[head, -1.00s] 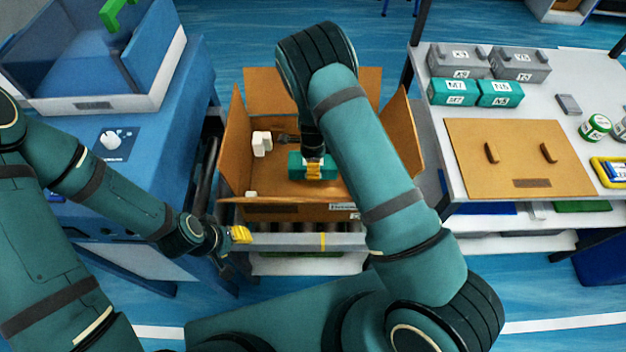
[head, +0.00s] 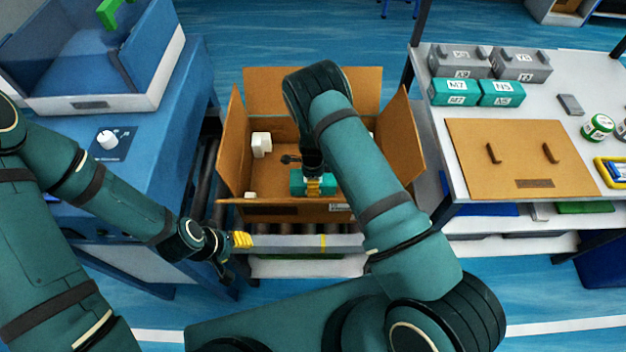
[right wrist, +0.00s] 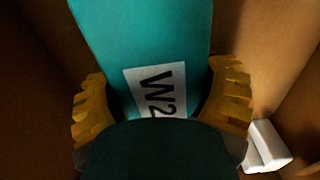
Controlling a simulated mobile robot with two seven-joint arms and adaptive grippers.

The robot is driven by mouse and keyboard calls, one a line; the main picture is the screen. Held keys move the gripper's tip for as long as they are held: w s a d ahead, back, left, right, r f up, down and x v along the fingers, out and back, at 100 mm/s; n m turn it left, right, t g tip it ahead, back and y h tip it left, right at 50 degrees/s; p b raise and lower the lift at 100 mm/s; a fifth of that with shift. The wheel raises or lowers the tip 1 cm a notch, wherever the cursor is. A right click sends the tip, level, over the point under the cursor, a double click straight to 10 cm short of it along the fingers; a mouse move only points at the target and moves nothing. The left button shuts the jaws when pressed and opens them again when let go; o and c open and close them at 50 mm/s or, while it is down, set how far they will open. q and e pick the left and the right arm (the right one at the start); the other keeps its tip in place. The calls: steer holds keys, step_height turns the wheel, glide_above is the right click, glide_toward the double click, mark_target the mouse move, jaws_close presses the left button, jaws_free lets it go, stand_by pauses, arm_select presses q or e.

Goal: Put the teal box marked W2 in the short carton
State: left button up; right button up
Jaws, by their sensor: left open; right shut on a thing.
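The teal box marked W2 (right wrist: 140,50) is between the yellow fingers of my right gripper (right wrist: 163,105), with its white W2 label facing the wrist camera. In the head view the teal box (head: 299,182) is inside the open short carton (head: 232,165), near its front wall. My right gripper (head: 314,187) is shut on it from above. Whether the box touches the carton floor cannot be told. My left gripper (head: 238,245) is open and empty, outside the carton to its front left.
White items (head: 261,144) lie in the carton's left part. The carton stands on a roller conveyor (head: 205,175) with its flaps spread. A white table (head: 430,125) at right holds teal boxes (head: 454,92), grey boxes (head: 520,66) and a brown board (head: 520,160). A blue bench stands left.

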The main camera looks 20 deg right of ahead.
steer(key=shift+f, duration=0.15)
steer(key=o, duration=1.2)
steer(key=shift+r, duration=0.5)
step_height(320, 180, up, 11)
steer(key=shift+r+p, duration=0.15)
steer(key=shift+p, duration=0.75)
